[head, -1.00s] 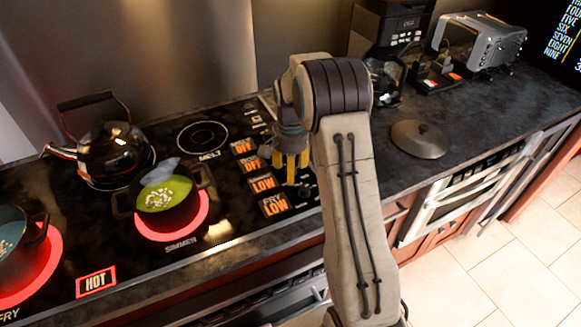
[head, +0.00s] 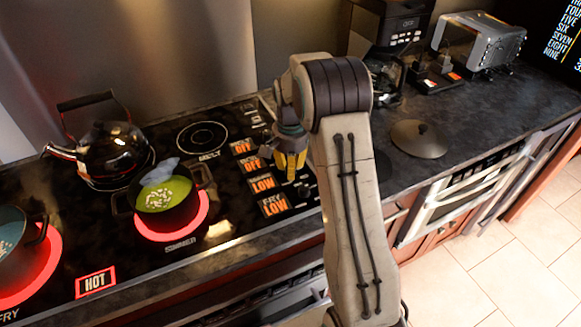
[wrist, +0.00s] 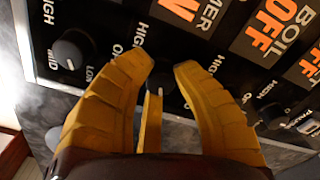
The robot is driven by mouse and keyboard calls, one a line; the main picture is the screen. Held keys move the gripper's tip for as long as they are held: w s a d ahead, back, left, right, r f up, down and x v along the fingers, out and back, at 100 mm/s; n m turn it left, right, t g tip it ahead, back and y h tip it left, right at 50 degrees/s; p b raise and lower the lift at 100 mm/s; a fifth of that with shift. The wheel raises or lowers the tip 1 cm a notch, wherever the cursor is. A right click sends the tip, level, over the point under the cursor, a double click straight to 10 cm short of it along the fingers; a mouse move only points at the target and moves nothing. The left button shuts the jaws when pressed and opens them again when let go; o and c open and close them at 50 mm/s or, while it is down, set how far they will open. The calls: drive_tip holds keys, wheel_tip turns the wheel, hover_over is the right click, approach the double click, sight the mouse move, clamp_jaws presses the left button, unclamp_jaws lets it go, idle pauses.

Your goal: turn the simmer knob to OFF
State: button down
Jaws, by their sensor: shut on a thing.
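The simmer knob (wrist: 160,82) is a small dark round knob between my yellow fingertips in the wrist view. My gripper (wrist: 160,68) is shut on it, with one finger on each side. In the head view my gripper (head: 290,165) reaches down to the control panel, and it hides the knob. The simmer burner (head: 207,220) glows red under a dark pot (head: 165,200) with green contents.
Another knob (wrist: 72,50) stands left of my fingers, and a further one (wrist: 275,115) to the right. A kettle (head: 103,155) stands at the left rear. A round lid (head: 420,138) lies on the right counter.

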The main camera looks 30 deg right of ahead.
drive_tip(key=n, duration=0.3)
drive_tip(key=shift+s+f+n+b, duration=0.15)
drive_tip(key=shift+n+b, duration=0.15)
drive_tip(key=n, duration=0.3)
drive_tip(key=shift+n, duration=0.4)
drive_tip(key=n, duration=0.6)
drive_tip(key=shift+s+b, duration=0.1)
drive_tip(key=shift+b, duration=0.3)
drive_tip(key=c, duration=0.9)
unclamp_jaws()
drive_tip(key=shift+c, duration=0.2)
drive_tip(key=shift+r, duration=0.2)
wheel_tip(320, 180, up, 12)
